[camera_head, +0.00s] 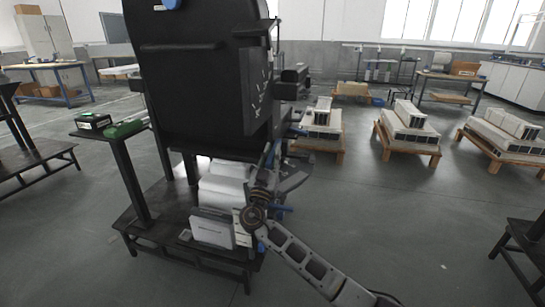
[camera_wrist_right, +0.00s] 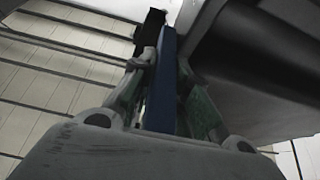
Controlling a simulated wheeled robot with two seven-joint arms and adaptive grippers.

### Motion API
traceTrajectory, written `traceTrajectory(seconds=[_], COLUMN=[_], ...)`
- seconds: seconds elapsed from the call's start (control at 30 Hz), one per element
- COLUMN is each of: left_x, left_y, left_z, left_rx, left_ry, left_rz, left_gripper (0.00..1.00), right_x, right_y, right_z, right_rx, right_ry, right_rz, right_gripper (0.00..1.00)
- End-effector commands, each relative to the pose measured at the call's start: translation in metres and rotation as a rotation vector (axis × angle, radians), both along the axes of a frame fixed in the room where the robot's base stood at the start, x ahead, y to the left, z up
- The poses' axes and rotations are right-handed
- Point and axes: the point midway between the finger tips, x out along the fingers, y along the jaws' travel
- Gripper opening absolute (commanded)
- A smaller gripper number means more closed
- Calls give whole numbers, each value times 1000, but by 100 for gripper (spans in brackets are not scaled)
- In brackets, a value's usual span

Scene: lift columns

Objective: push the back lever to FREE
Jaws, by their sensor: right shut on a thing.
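A large black seat-like backrest (camera_head: 185,75) stands in the middle of the head view, with a dark side plate (camera_head: 257,100) carrying pale marks. My right arm comes in from the lower right, and my right gripper (camera_head: 270,152) is beside the lower right edge of the backrest. In the right wrist view, my right gripper (camera_wrist_right: 168,95) is shut on a blue bar (camera_wrist_right: 167,85), which looks like a lever. I cannot read any label, FREE included, or tell the lever's setting. My left gripper is not in view.
A dark stand (camera_head: 170,225) carries the backrest, with pale boxes (camera_head: 212,230) low at its front. A small side shelf (camera_head: 100,133) at the left holds green items. Pallets with pale blocks (camera_head: 408,125) stand behind on the right.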

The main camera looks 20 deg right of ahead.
Motion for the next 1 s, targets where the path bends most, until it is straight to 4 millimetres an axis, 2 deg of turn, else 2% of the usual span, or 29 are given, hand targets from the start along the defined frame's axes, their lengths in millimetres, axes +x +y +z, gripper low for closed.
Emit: traceTrajectory(seconds=[0.23,1.0], left_x=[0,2], left_y=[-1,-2], left_z=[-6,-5], left_rx=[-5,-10], left_ry=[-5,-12], left_rz=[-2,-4], left_gripper=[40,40], right_x=[0,1], right_y=[0,0], right_z=[-6,-16], right_rx=[-35,-115], right_ry=[-46,-168], right_rz=[-1,2], right_gripper=[0,0])
